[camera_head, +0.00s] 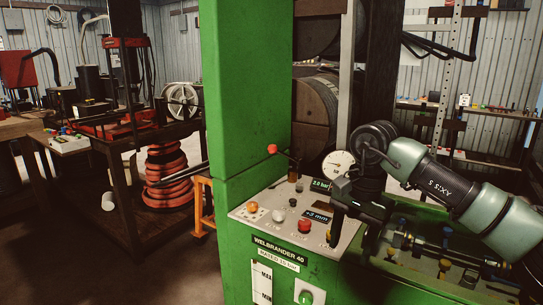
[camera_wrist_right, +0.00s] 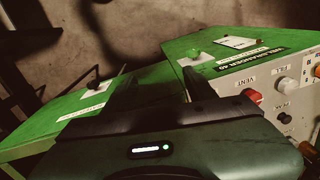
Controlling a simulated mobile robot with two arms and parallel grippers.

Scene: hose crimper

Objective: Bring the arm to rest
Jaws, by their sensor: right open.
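My right arm (camera_head: 455,188), pale green and black, reaches in from the right over the green crimping machine (camera_head: 245,110). My right gripper (camera_head: 338,212) hangs over the right part of the machine's control panel (camera_head: 265,205). In the right wrist view its two dark fingers (camera_wrist_right: 160,85) stand apart with nothing between them. The panel carries a red knob (camera_head: 304,226), a white knob (camera_head: 279,215), an orange knob (camera_head: 252,207) and a red-tipped lever (camera_head: 273,149). Whether a fingertip touches the panel, I cannot tell. My left gripper is not in view.
A round gauge (camera_head: 338,164) and a "2.0 bar" display (camera_head: 321,184) stand close behind the gripper. Hose fittings (camera_head: 445,250) lie under my arm. A workbench (camera_head: 120,145) with a hose reel stands at left. Open floor (camera_head: 175,265) lies left of the machine.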

